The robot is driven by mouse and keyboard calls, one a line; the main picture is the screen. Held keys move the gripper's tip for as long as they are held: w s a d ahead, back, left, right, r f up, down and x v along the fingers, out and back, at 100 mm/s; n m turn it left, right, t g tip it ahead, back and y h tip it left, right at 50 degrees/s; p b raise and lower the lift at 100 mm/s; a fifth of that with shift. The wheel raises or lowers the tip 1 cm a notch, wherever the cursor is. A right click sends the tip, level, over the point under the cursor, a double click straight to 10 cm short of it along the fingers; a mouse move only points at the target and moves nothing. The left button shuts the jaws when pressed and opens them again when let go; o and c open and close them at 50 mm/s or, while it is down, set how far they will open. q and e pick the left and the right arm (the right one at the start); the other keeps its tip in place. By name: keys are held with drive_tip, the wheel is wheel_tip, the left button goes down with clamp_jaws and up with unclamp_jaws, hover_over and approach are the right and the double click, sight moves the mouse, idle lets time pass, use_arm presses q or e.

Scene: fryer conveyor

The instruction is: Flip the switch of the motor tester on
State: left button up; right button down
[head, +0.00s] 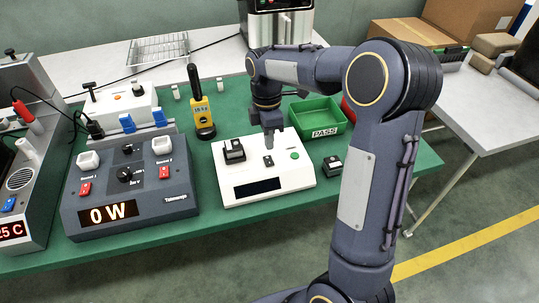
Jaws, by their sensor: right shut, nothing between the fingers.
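The motor tester (225,178) is a white box on the green mat, with a dark blank display (257,188) on its front. Its small dark switch (268,161) is in the middle of the top. A green round button (295,155) is to the right of the switch, and a black block-shaped part (234,152) sits at the left of the top. My right gripper (269,143) is shut and empty, pointing down just behind and above the switch. I cannot tell whether it touches the switch or which way the switch is set. My left gripper is not in view.
A power unit (130,208) reading 0 W stands on the left. A green PASS bin (318,112) is behind right. A small black part (332,165) lies right of the tester. A fryer (280,22) stands at the back.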

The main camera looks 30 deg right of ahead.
sight(270, 164)
drive_tip(key=f, duration=0.5)
drive_tip(key=shift+s+f, duration=0.35)
drive_tip(key=shift+a+f, duration=0.1)
drive_tip(key=shift+f, duration=0.2)
drive_tip(key=shift+s+r, duration=0.1)
drive_tip(key=shift+s, duration=0.05)
